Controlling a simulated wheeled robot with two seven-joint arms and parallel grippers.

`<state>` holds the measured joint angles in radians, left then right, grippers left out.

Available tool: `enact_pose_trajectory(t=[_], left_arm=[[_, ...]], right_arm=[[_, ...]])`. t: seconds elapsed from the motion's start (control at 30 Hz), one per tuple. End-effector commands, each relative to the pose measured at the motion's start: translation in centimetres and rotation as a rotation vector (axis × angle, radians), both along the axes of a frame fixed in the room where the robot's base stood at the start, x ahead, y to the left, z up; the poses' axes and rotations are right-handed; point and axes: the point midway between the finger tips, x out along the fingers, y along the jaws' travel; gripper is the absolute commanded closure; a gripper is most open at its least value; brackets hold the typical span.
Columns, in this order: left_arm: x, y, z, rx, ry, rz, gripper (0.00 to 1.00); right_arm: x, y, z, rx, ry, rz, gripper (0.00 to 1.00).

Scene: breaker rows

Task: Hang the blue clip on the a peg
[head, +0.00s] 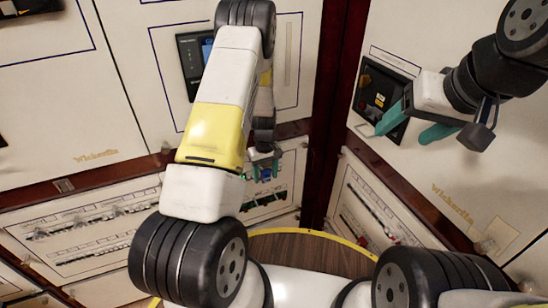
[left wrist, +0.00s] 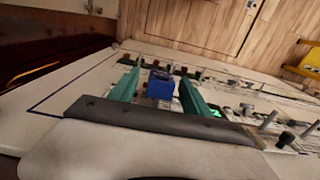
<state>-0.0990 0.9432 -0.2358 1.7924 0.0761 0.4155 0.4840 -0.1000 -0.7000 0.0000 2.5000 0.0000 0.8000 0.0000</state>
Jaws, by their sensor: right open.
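The blue clip (left wrist: 160,85) sits at the breaker row on the panel in the left wrist view. It is small and partly hidden in the head view (head: 265,174). My left gripper (head: 264,162) is at this lower panel. In the left wrist view its teal fingers (left wrist: 160,78) stand on either side of the clip, with a visible gap, so it looks open around the clip. My right gripper (head: 408,133) is open and empty in front of the right wall. Short posts (left wrist: 270,119) stick out at the panel's right; I cannot tell which is the a peg.
A green-lit part (left wrist: 216,111) is right of the clip. Breaker rows (head: 90,235) run along the lower left panel. A dark screen unit (head: 380,95) is on the right wall near my right gripper. A round brown table top (head: 310,252) with a yellow rim is below.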

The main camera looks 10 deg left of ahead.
Motion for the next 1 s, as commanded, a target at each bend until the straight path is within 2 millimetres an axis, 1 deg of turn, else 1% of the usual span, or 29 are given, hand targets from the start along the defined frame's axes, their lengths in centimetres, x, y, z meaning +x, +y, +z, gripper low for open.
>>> enact_pose_trajectory(t=[0.17,0.27,0.37,0.47,0.8,1.0], left_arm=[[0.2,0.1,0.1,0.002,-0.005,0.001,0.44],[0.2,0.1,0.5,0.002,-0.006,0.001,0.44],[0.3,0.1,1.7,0.001,-0.007,0.0,0.44],[0.2,0.0,3.6,0.001,-0.007,0.0,0.44],[-8.1,-2.5,4.4,0.0,0.0,-0.002,0.44],[-12.3,-3.7,4.7,0.0,0.001,-0.002,0.44]], right_arm=[[0.0,0.0,0.0,0.0,0.0,0.0,0.33],[0.0,0.0,0.0,0.0,0.0,0.0,0.33],[0.0,0.0,0.0,0.0,0.0,0.0,0.33],[0.0,0.0,0.0,0.0,0.0,0.0,0.33],[0.0,0.0,0.0,0.0,0.0,0.0,0.33],[0.0,0.0,0.0,0.0,0.0,0.0,0.33]])
